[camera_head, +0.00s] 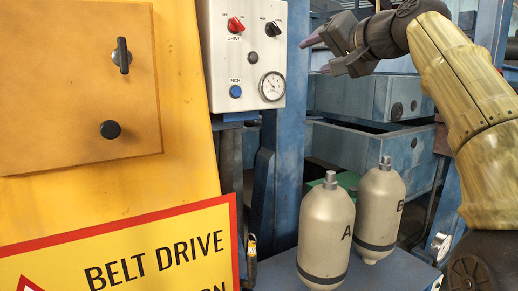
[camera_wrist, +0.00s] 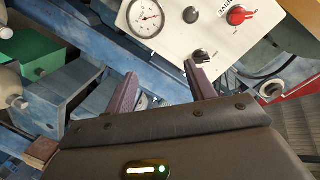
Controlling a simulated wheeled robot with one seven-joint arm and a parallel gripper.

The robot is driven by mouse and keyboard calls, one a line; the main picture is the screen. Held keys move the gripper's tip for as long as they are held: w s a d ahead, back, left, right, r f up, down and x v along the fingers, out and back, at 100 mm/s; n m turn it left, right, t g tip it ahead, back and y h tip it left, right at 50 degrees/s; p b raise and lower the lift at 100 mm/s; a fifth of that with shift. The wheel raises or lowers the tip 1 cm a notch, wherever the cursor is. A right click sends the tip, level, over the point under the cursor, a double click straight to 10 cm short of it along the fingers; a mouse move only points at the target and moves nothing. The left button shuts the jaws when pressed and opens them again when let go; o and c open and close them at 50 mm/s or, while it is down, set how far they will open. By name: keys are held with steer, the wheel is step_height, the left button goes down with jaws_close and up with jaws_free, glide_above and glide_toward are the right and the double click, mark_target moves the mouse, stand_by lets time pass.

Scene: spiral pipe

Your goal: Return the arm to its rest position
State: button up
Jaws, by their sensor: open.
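My gripper (camera_head: 318,52) is raised at the upper right in the head view, just right of the white control panel (camera_head: 254,91). Its fingers point left toward the panel's edge. In the wrist view my gripper (camera_wrist: 159,88) shows two purple-grey fingers apart with nothing between them. The control panel (camera_wrist: 172,38) lies beyond the fingertips there, with a gauge, a black knob and a red knob. My arm reaches in from the right in the head view and is bent at the wrist. I cannot tell whether the fingertips touch anything.
Two beige bottles, A (camera_head: 326,235) and B (camera_head: 380,208), stand upright on a blue surface (camera_head: 392,275) below my gripper. A yellow cabinet (camera_head: 80,150) with a belt drive sign (camera_head: 150,250) fills the left. Blue metal drawers (camera_head: 360,97) stand behind.

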step_height(320, 180, down, 34)
steer(key=w+a+g+h, duration=0.1)
steer(key=w+g+h, duration=0.1)
steer(key=g+h, duration=0.35)
steer(key=s+d+f+n+g+h, duration=0.2)
steer(key=s+f+g, duration=0.4)
steer(key=s+f, duration=1.7)
step_height(320, 180, down, 4)
steer(key=shift+s+d+r+n, duration=0.1)
steer(key=shift+s+d+n, duration=0.3)
steer(key=shift+n, duration=0.3)
